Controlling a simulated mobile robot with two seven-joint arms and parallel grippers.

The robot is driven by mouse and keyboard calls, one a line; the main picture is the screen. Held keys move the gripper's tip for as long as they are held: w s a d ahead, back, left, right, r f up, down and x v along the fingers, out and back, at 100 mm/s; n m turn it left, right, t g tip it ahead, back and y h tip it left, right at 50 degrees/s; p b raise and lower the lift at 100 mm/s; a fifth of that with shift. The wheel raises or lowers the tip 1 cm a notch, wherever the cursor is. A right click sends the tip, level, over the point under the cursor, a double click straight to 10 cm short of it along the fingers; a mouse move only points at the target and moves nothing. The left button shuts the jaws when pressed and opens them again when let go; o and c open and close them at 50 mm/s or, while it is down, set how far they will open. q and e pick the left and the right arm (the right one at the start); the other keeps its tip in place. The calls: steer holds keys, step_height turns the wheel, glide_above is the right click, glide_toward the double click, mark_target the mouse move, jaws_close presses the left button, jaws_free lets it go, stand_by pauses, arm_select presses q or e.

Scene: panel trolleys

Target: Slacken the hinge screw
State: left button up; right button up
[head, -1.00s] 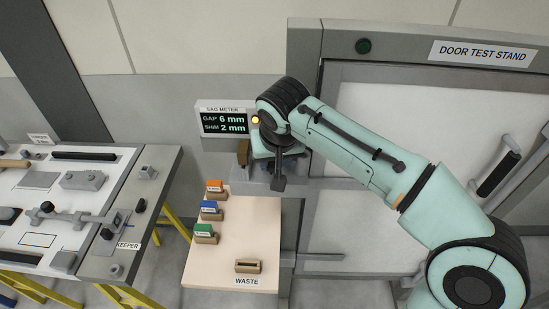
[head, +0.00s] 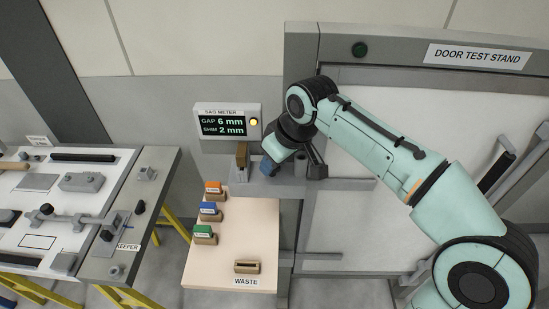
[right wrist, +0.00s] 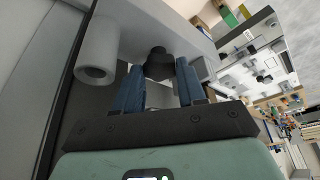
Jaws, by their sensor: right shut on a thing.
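The hinge screw shows in the right wrist view as a black knob (right wrist: 158,63) beneath a grey plate. The blue fingers of my right gripper (right wrist: 160,85) stand on both sides of it and are shut on it. A grey hollow cylinder (right wrist: 97,55) is beside it. In the head view my right gripper (head: 268,166) is at the left edge of the door test stand (head: 300,60), and the wrist hides the screw there. The sag meter (head: 226,123) reads GAP 6 mm, SHIM 2 mm, with a yellow lamp lit. My left gripper is out of view.
A pale shelf (head: 225,250) below holds orange (head: 213,186), blue (head: 208,207) and green (head: 203,230) tabs in holders, and a waste slot (head: 248,267). A bench with a keeper (head: 105,245) stands at left. The door (head: 350,225) lies behind my arm.

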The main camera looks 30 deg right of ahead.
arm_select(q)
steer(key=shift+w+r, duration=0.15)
arm_select(e)
steer(key=shift+n, duration=0.4)
steer(key=o, duration=1.1)
steer(key=shift+r, duration=0.1)
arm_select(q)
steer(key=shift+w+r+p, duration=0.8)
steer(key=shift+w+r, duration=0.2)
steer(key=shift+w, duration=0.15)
arm_select(e)
steer(key=shift+d+v, duration=0.15)
steer(key=shift+v, duration=3.2)
steer(key=shift+d+v, duration=0.1)
steer(key=shift+v, duration=3.2)
